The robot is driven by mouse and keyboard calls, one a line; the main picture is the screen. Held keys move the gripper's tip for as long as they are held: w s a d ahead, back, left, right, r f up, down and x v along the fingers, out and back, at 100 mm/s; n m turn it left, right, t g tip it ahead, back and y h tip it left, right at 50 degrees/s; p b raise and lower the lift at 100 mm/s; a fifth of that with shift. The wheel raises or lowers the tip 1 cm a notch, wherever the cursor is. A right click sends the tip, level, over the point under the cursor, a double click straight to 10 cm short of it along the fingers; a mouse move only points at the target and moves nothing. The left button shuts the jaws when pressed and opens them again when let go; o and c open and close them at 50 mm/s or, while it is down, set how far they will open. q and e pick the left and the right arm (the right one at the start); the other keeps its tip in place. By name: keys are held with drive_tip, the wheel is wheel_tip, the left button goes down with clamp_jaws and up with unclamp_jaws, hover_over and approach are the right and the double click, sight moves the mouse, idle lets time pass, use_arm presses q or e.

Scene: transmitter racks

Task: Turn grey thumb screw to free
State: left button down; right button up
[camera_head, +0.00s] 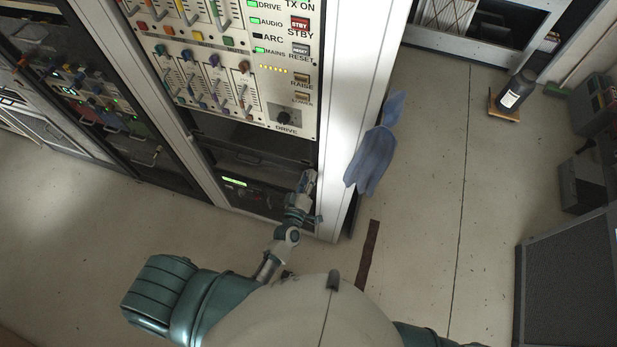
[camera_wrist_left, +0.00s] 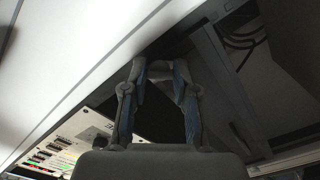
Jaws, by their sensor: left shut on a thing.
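My left gripper (camera_head: 307,181) reaches the right edge of the lower rack, beside the dark unit with the green display. In the left wrist view the two fingers of my left gripper (camera_wrist_left: 159,72) point up into a dark recess under the white frame. They are shut on a small grey piece, which I take for the grey thumb screw (camera_wrist_left: 160,71). The fingers mostly hide it, and its turn cannot be made out. In the head view the screw is hidden by the gripper. My right gripper is out of view.
The transmitter rack (camera_head: 364,75) stands in front, with a control panel (camera_head: 232,60) of knobs and switches above the gripper. Dark cables (camera_wrist_left: 242,37) show in the wrist view.

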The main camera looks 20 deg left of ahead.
use_arm(q)
drive_tip(key=shift+f+n+b, duration=0.15)
drive_tip(key=shift+n+b, duration=0.2)
drive_tip(key=shift+n, duration=3.85)
drive_tip(key=shift+s, duration=0.1)
drive_tip(key=c, duration=0.9)
unclamp_jaws()
drive_tip(key=s, duration=1.2)
drive_tip(key=shift+a, duration=0.25)
drive_tip(key=shift+w, duration=0.1)
